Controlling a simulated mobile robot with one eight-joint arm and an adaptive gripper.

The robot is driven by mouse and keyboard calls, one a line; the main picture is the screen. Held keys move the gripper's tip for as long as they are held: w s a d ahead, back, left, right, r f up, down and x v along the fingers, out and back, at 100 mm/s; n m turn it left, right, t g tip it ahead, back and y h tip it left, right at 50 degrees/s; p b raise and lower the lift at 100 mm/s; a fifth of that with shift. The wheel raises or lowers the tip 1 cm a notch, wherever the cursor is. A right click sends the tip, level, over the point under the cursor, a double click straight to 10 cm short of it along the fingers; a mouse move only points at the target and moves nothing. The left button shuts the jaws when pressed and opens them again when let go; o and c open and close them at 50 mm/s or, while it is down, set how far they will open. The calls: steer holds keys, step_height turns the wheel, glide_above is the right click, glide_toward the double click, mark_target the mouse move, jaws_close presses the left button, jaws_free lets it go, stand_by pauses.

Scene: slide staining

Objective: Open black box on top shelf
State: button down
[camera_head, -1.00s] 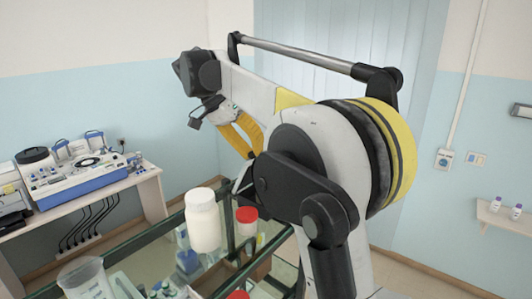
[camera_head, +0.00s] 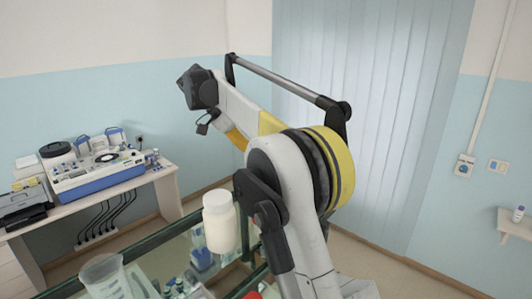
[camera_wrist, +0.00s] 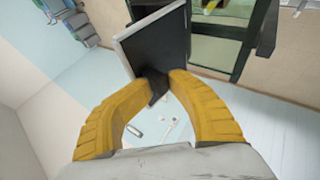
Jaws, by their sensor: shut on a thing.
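My gripper (camera_wrist: 161,82) shows in the wrist view with its two yellow fingers closed on the edge of a black panel (camera_wrist: 156,47) with a pale rim. The panel looks like the black box or its lid; I cannot tell which. It is tilted in front of the fingers. In the head view my gripper (camera_head: 237,139) is mostly hidden behind my arm, with only a bit of yellow finger showing. The black panel does not show there. The glass-topped shelf unit (camera_head: 158,243) is low in the head view, and a dark-framed part of a unit (camera_wrist: 235,70) is beside the panel in the wrist view.
A white bottle (camera_head: 219,228) and a clear beaker (camera_head: 104,278) stand on the glass top, close to my arm. A side table (camera_head: 100,196) with lab machines stands at the left wall. A small wall shelf (camera_head: 512,226) is at the right.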

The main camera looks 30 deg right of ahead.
steer(key=shift+w+a+f, duration=0.15)
steer(key=shift+a+f, duration=0.05)
steer(key=shift+f, duration=0.15)
steer(key=c, duration=1.4)
jaws_free()
steer(key=shift+w+a, duration=0.15)
steer(key=shift+w, duration=0.05)
steer(key=shift+s+r, duration=0.1)
steer(key=shift+s, duration=0.1)
steer(key=shift+w, duration=0.1)
steer(key=shift+r, duration=0.35)
step_height(320, 180, up, 10)
steer(key=shift+f, duration=0.25)
